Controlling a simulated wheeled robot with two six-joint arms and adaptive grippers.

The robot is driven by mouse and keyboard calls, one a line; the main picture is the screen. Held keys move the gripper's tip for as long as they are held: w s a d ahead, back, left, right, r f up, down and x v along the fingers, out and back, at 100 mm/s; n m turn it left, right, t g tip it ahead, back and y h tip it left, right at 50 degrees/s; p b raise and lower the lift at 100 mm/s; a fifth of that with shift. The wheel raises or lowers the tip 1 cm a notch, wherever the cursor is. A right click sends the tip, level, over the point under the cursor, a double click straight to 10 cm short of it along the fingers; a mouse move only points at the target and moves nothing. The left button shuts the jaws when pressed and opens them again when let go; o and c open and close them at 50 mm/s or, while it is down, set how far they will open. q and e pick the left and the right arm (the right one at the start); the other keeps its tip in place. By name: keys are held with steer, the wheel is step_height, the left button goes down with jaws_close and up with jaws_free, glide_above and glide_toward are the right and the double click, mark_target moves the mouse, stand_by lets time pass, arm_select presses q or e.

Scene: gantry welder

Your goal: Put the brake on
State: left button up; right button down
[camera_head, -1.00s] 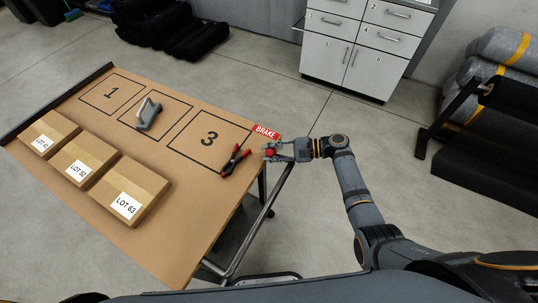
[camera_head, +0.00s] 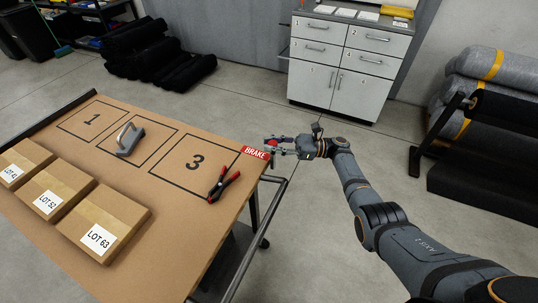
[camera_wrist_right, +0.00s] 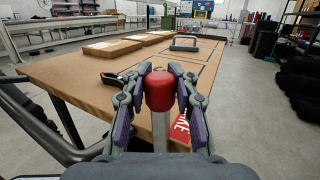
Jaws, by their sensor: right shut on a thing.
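The brake lever's red knob (camera_wrist_right: 160,92) sits on a pale upright bar (camera_wrist_right: 160,132) in the right wrist view. My right gripper (camera_wrist_right: 160,78) is shut on it, one finger on each side. In the head view the right gripper (camera_head: 274,145) is just off the table's right end, beside the red BRAKE label (camera_head: 255,152). The knob is mostly hidden by the fingers there. My left gripper is not in view.
The table (camera_head: 140,225) carries several boxes, a grey handled tool (camera_head: 128,142) and a red-black clamp (camera_head: 223,184). A rail (camera_head: 255,240) runs along its right end. A drawer cabinet (camera_head: 348,65) and rolls (camera_head: 492,70) stand beyond open floor.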

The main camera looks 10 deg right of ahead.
steer(key=shift+w+d+f+m+b, duration=0.1)
steer(key=shift+w+d+m+b, duration=0.2)
steer(key=shift+m, duration=0.2)
steer(key=c, duration=1.3)
jaws_free()
steer(key=shift+d, duration=0.1)
steer(key=d, duration=0.5)
steer(key=s+d+f, duration=0.1)
steer(key=d, duration=0.1)
steer(key=shift+d, duration=0.15)
